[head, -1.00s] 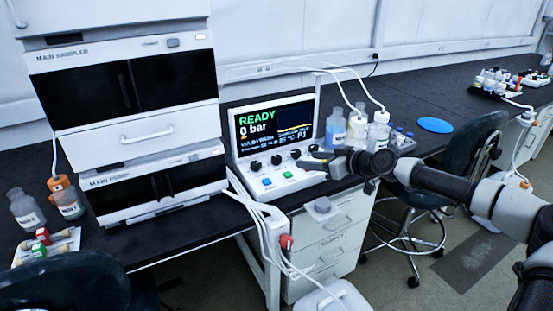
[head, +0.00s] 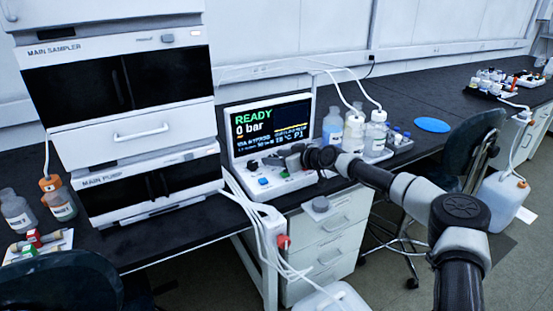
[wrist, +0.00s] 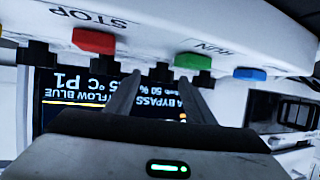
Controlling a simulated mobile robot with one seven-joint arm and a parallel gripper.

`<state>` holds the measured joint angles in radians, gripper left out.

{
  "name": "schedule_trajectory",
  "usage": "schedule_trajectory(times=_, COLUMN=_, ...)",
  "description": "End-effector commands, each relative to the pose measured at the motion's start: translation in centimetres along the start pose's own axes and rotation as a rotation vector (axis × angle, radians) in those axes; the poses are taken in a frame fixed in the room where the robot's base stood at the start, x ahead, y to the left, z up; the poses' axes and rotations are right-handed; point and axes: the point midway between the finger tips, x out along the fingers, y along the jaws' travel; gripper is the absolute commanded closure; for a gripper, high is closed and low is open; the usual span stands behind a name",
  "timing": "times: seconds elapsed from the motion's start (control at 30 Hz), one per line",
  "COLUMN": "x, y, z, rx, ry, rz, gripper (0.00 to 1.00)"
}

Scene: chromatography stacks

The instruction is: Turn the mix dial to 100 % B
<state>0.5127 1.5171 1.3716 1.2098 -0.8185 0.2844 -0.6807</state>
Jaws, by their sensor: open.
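The control unit (head: 268,128) stands on the bench, its screen reading READY and 0 bar. Several black dials (head: 253,165) sit on its front panel; which is the mix dial cannot be read. My gripper (head: 286,163) is at the panel, partly covering the dials. In the wrist view, which shows the panel upside down, my gripper (wrist: 159,78) is open, its two fingers reaching to the dial row beneath the green RUN button (wrist: 192,61) and red STOP button (wrist: 93,41). Contact with a dial cannot be told. The screen (wrist: 110,98) there appears to read 50 %.
A blue button (wrist: 250,74) sits beside the green one. Bottles (head: 354,132) stand right of the unit, and the sampler and pump stack (head: 130,85) stands left. Cables (head: 262,222) hang at the bench front. A chair (head: 470,150) is at the right.

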Motion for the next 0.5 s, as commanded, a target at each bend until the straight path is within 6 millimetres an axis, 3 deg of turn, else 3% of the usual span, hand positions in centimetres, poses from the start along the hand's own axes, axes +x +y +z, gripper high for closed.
schedule_trajectory(times=0.17, x=-0.01, y=0.01, z=0.0, rx=0.0, ry=0.0, rz=0.0, gripper=0.51)
schedule_trajectory(times=0.4, x=-0.02, y=0.01, z=0.0, rx=0.0, ry=0.0, rz=0.0, gripper=0.9)
schedule_trajectory(times=0.5, x=-0.03, y=0.02, z=-0.01, rx=0.0, ry=0.0, rz=0.001, gripper=0.92)
